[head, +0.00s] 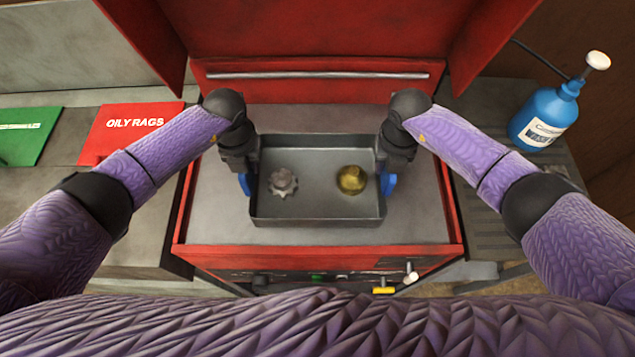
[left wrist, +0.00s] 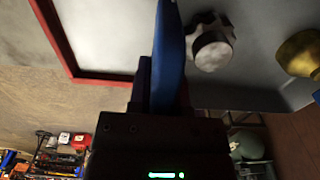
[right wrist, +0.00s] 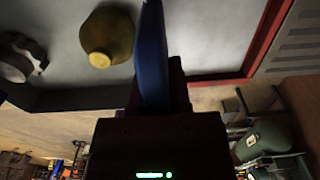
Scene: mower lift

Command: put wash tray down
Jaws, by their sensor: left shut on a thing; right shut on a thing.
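The wash tray (head: 315,212) is a grey rectangular metal tray at the middle of the head view. It holds a silver toothed part (head: 282,182) on its left and a brass-coloured round part (head: 352,180) on its right. My left gripper (head: 245,183) is shut on the tray's left side, and my right gripper (head: 388,184) is shut on its right side. The tray looks level, over the grey top of the red cabinet. I cannot tell whether its underside touches that top. Both wrist views show a blue finger beside the tray, with the silver part (left wrist: 212,45) and brass part (right wrist: 106,35) near.
The red cabinet's grey top (head: 215,215) has a raised red rim, with free room around the tray. A red panel with a metal bar (head: 318,75) stands behind. A blue bottle (head: 545,115) stands at right. Red (head: 120,145) and green (head: 25,140) lids lie at left.

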